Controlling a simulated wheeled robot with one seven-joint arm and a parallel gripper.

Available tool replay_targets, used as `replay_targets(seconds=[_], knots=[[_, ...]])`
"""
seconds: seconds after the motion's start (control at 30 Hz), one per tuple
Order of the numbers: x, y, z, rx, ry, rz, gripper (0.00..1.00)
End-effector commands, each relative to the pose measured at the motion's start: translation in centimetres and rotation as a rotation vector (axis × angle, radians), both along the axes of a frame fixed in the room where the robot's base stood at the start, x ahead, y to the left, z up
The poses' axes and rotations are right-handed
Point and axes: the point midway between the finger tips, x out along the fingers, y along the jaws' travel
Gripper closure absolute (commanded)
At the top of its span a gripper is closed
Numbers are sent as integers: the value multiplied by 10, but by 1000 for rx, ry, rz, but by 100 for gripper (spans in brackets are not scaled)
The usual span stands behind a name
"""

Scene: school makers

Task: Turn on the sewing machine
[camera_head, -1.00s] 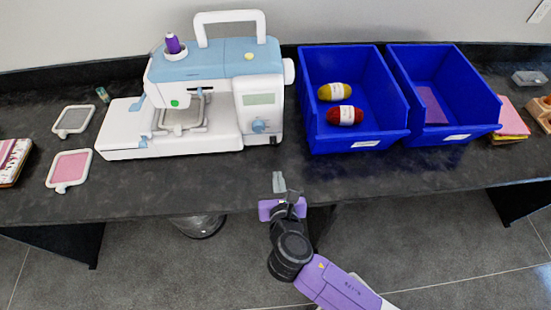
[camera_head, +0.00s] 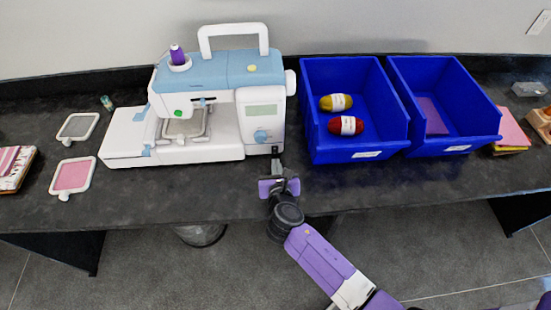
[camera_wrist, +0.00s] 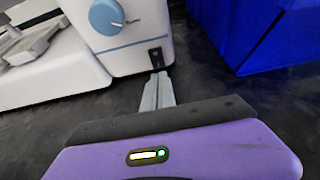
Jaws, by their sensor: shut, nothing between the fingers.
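The white and light-blue sewing machine (camera_head: 222,78) stands on the dark counter, left of the middle. Its blue dial (camera_head: 261,136) and greenish screen (camera_head: 260,110) are on the right front. In the wrist view the dial (camera_wrist: 106,16) shows at the top, and a small black switch (camera_wrist: 155,57) sits low on the machine's front near its right corner. My gripper (camera_head: 276,155) is at the machine's lower right front. In the wrist view its closed, empty fingertips (camera_wrist: 160,76) point at the switch and lie just below it; I cannot tell whether they touch.
A blue bin (camera_head: 312,100) with yellow and red yarn stands right of the machine, beside a second blue bin (camera_head: 493,117). Two small hoops, one grey (camera_head: 66,138) and one pink (camera_head: 72,176), lie at the left. The counter front before the bins is clear.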

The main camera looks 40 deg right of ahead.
Motion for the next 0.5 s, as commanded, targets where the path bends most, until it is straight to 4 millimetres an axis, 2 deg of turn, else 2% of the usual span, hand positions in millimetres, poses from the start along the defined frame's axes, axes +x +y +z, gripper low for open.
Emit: replay_targets(seconds=[0.2, 0.5], knots=[[18, -13, -1, 0, 0, 1, 100], [21, -15, -3, 0, 0, 1, 100]])
